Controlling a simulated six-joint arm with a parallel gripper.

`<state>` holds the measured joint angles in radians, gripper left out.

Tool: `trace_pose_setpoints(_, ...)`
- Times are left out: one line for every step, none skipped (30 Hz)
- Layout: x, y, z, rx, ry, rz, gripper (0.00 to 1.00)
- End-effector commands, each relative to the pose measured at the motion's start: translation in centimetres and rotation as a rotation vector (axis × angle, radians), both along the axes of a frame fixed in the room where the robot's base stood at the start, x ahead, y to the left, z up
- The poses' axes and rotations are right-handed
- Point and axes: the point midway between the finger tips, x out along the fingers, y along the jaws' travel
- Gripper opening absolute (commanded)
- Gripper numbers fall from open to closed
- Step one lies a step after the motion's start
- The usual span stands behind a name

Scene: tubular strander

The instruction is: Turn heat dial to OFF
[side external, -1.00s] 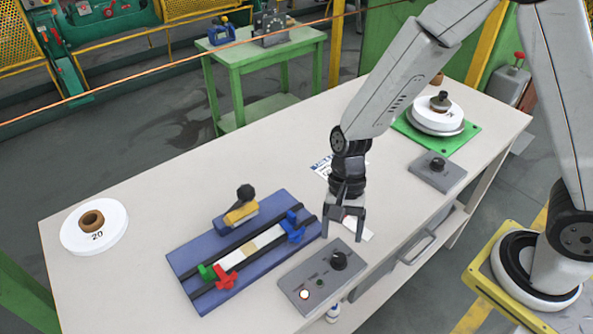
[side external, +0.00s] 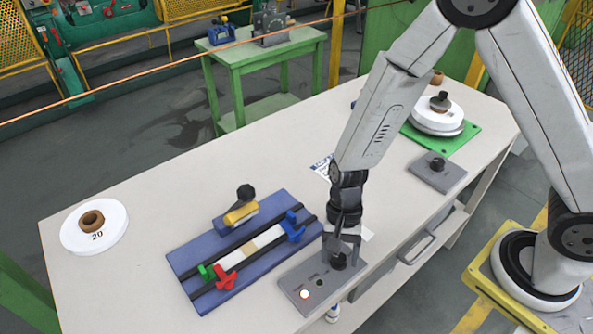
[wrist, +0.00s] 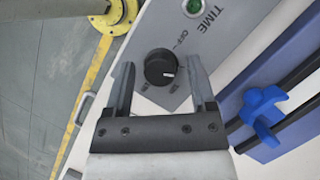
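A black round dial (side external: 338,262) stands on the grey control box (side external: 301,288) at the table's front edge. The dial shows in the wrist view (wrist: 159,67) with a white mark on its lower right. A label by it seems to read OFF; other small labels below it are unclear. My gripper (side external: 341,247) is over the dial, pointing down. In the wrist view its two fingers (wrist: 161,62) are apart, one on each side of the dial, with gaps visible. Whether they reach down to the dial's height is unclear.
The box carries a green button (wrist: 194,7) near the word TIME and a lit lamp (side external: 304,294). The blue fixture (side external: 185,262) with coloured clamps lies close to the left. A second grey box with a knob (side external: 437,164) sits to the right.

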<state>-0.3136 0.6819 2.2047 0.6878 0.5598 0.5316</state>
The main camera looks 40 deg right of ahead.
Motion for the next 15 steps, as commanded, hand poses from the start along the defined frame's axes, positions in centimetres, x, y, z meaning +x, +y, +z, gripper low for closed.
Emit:
trace_pose_setpoints(0.00, 0.00, 0.01, 0.000, 0.000, 0.000, 0.52)
trace_pose_setpoints(0.00, 0.00, 0.01, 0.000, 0.000, 0.000, 0.43)
trace_pose_setpoints(0.01, -0.01, 0.02, 0.000, 0.000, 0.000, 0.30)
trace_pose_setpoints(0.01, -0.01, 0.02, 0.000, 0.000, 0.000, 0.20)
trace_pose_setpoints(0.01, -0.01, 0.02, 0.000, 0.000, 0.000, 0.11)
trace_pose_setpoints(0.01, -0.01, 0.02, 0.000, 0.000, 0.000, 0.00)
trace_pose_setpoints(0.01, -0.01, 0.02, 0.000, 0.000, 0.000, 0.00)
trace_pose_setpoints(0.01, -0.01, 0.03, 0.000, 0.000, 0.000, 0.00)
trace_pose_setpoints(0.01, -0.01, 0.03, 0.000, 0.000, 0.000, 0.00)
trace_pose_setpoints(0.00, 0.00, 0.03, 0.000, 0.000, 0.000, 0.00)
trace_pose_setpoints(0.00, 0.00, 0.03, 0.000, 0.000, 0.001, 0.00)
trace_pose_setpoints(0.00, 0.00, 0.03, 0.000, 0.000, 0.003, 0.00)
trace_pose_setpoints(0.01, 0.01, 0.03, 0.000, 0.000, 0.005, 0.00)
trace_pose_setpoints(0.01, 0.01, 0.03, 0.000, 0.000, 0.009, 0.00)
trace_pose_setpoints(0.01, 0.01, 0.03, 0.000, 0.001, 0.014, 0.00)
